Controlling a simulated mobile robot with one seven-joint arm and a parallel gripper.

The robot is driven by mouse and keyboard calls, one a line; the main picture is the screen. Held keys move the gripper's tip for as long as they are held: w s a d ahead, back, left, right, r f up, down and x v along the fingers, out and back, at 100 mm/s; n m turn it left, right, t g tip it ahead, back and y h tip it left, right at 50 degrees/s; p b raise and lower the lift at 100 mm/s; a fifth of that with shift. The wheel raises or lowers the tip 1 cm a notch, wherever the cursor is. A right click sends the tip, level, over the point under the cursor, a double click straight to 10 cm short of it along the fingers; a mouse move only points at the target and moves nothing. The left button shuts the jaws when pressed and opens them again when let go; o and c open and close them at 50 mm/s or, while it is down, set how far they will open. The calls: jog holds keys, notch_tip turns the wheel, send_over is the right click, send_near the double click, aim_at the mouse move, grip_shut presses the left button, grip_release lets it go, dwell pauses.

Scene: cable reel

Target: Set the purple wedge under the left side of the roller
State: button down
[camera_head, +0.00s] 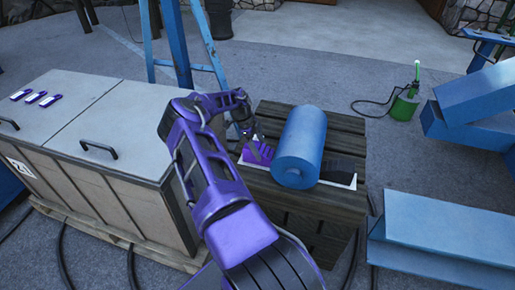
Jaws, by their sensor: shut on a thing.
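The blue roller (307,132) lies on its side on a dark wooden crate (325,213), its round end facing me. The purple wedge (259,151) is just left of the roller, at a white strip on the crate top. My gripper (250,141) reaches down from the upper left and is shut on the wedge. I cannot tell whether the wedge touches the roller. A dark wedge-shaped piece (344,168) sits against the roller's right side.
A grey chest (95,135) with black handles stands to the left, with several small purple-and-white items (34,98) on its lid. A blue ladder (183,60) stands behind. Blue beams (440,235) lie to the right. A green sprayer (404,105) stands on the floor behind.

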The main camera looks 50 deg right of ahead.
grip_release()
jog(key=p+v, duration=0.1)
jog(key=v, duration=1.6)
jog(key=shift+r, duration=0.25)
jog(key=shift+w, duration=0.15)
